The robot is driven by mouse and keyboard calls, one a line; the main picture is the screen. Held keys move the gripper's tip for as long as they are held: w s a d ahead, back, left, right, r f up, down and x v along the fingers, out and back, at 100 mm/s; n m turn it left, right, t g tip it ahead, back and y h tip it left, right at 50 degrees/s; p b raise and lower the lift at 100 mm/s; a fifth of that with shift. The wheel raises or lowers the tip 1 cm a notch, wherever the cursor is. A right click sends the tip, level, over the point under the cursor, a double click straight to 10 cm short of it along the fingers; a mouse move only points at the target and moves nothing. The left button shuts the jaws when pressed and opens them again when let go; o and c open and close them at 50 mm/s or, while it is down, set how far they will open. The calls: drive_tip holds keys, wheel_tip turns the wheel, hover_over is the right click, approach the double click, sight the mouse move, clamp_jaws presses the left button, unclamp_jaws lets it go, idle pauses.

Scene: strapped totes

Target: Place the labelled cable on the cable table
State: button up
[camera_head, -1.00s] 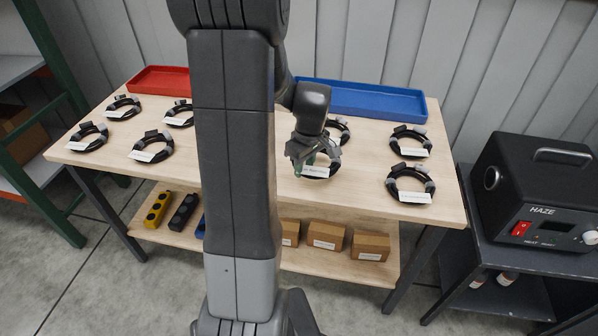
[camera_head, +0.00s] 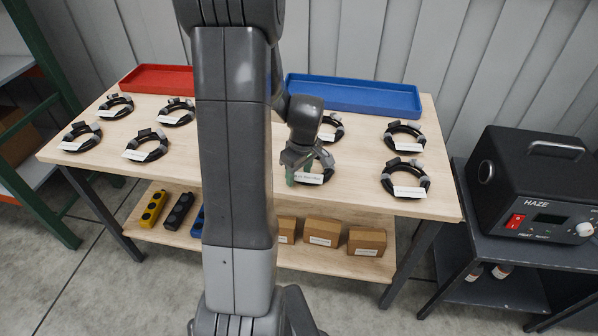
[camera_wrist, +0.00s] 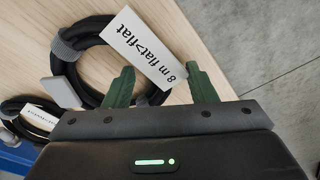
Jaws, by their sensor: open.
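The black coiled cable (camera_wrist: 62,52) with grey ties and a white label (camera_wrist: 145,48) reading "8 m flat>flat" lies on the wooden table (camera_wrist: 215,30) in the wrist view. My gripper (camera_wrist: 160,78) is open, its two green fingers apart at the coil's near side, with part of the coil and label between them. In the head view my gripper (camera_head: 303,178) is low over this cable's label (camera_head: 316,178), right of my arm. The gripper partly hides the coil there.
More labelled coils lie on the table, including one just behind (camera_head: 335,133) and two at right (camera_head: 388,180) (camera_head: 390,130). A red tray (camera_head: 150,82) and a blue tray (camera_head: 355,97) stand at the back. A black HAZE box (camera_head: 525,180) stands on a side cart.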

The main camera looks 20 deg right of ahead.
drive_tip(key=shift+r, duration=0.1)
wheel_tip(320, 180, up, 12)
drive_tip(key=s, duration=0.1)
drive_tip(key=shift+s+d+p, duration=0.15)
drive_tip(key=shift+d+p, duration=0.15)
drive_tip(key=shift+p, duration=0.05)
